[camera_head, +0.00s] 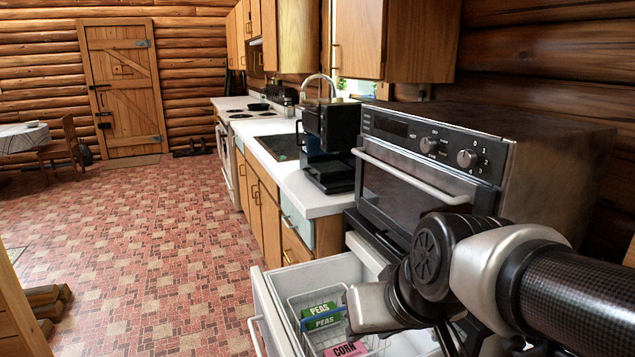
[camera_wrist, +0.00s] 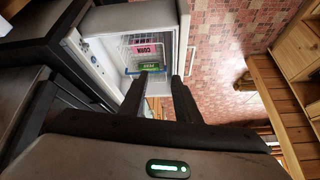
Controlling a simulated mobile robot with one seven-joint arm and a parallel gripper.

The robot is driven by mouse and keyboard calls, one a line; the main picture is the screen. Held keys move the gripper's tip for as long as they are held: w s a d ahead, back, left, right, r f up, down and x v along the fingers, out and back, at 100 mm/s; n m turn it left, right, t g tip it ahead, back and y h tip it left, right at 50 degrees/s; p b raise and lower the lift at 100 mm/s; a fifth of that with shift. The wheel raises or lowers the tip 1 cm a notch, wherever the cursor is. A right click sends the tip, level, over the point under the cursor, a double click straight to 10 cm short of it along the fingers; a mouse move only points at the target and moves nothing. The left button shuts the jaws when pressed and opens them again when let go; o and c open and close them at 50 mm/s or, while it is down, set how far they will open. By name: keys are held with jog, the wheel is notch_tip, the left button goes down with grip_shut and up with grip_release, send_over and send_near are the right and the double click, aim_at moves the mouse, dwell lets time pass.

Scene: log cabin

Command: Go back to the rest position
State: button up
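My gripper (camera_wrist: 158,80) shows in the wrist view with its two dark fingers spread apart and nothing between them. Beyond the fingertips is an open white drawer (camera_wrist: 93,53), and the fingers point toward its basket area. In the head view my arm reaches in from the lower right, in front of the oven and over the right side of the open drawer (camera_head: 268,305). My fingers are not clearly visible there.
A wire basket (camera_head: 292,304) in the drawer holds green peas packs (camera_head: 320,309) and a pink corn pack (camera_head: 346,350). A toaster oven (camera_head: 420,160) stands close behind my arm. A coffee maker (camera_head: 331,145) sits on the counter (camera_head: 310,196). The tiled floor (camera_head: 150,240) at left is open.

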jog(key=s+d+r+m+h, duration=0.1)
jog(key=s+d+m+h, duration=0.1)
jog(key=s+d, duration=0.45)
notch_tip(320, 180, up, 22)
jog(key=p, duration=2.2)
jog(key=shift+a+g, duration=0.15)
jog(key=shift+g, duration=0.15)
jog(key=shift+f, duration=0.1)
